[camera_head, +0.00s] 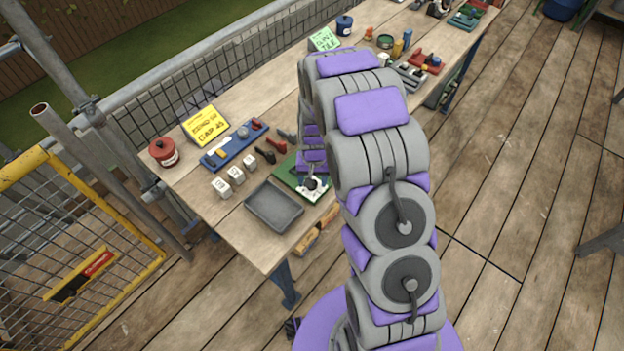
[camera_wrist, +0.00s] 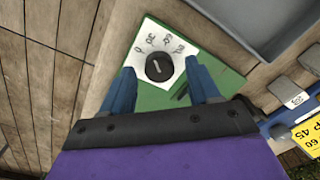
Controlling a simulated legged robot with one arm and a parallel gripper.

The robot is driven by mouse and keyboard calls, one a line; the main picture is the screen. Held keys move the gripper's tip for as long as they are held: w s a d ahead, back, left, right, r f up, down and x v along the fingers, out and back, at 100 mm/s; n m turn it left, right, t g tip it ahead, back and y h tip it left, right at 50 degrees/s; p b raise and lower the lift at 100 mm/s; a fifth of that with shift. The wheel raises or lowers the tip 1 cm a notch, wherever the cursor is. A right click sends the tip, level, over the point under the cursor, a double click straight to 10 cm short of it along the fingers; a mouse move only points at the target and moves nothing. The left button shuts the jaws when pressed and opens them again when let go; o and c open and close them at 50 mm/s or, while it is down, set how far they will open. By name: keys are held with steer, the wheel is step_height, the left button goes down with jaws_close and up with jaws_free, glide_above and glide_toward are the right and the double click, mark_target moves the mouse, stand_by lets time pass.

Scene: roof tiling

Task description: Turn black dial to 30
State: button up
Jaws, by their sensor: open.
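The black dial (camera_wrist: 159,67) sits on a white plate (camera_wrist: 146,28) with number marks around its upper side in the wrist view. The marks are small; a 30 seems to stand at upper left of the dial. A short pale line crosses the dial's face, but I cannot tell which mark it points to. The plate is on a green board (camera_wrist: 150,101), which also shows in the head view (camera_head: 288,184). My gripper (camera_wrist: 159,66) is open, with one blue finger on each side of the dial. I cannot tell whether the fingers touch it.
A grey tray (camera_head: 273,206) lies beside the green board. Several white cubes (camera_head: 236,175), a blue rack (camera_head: 232,148), a yellow sign (camera_head: 206,125) and a red pot (camera_head: 163,152) stand further left on the wooden bench. Black and red tools (camera_head: 276,147) lie behind the board.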

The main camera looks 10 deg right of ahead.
mark_target(315, 183)
step_height(315, 183, up, 17)
steer(key=p, duration=0.2)
steer(key=shift+d+f, duration=0.2)
steer(key=shift+d, duration=0.15)
steer(key=shift+s, duration=0.1)
steer(key=s+r+n, duration=0.1)
steer(key=s+r, duration=0.3)
steer(key=s, duration=0.7)
steer(key=s+r+g, duration=0.1)
steer(key=s+r, duration=0.4)
steer(key=s, duration=0.6)
steer(key=s+r+n, duration=0.1)
steer(key=s+r, duration=0.3)
steer(key=s, duration=0.8)
steer(key=shift+a+r+n+g, duration=0.2)
steer(key=shift+a+n+g, duration=0.1)
steer(key=shift+g, duration=0.1)
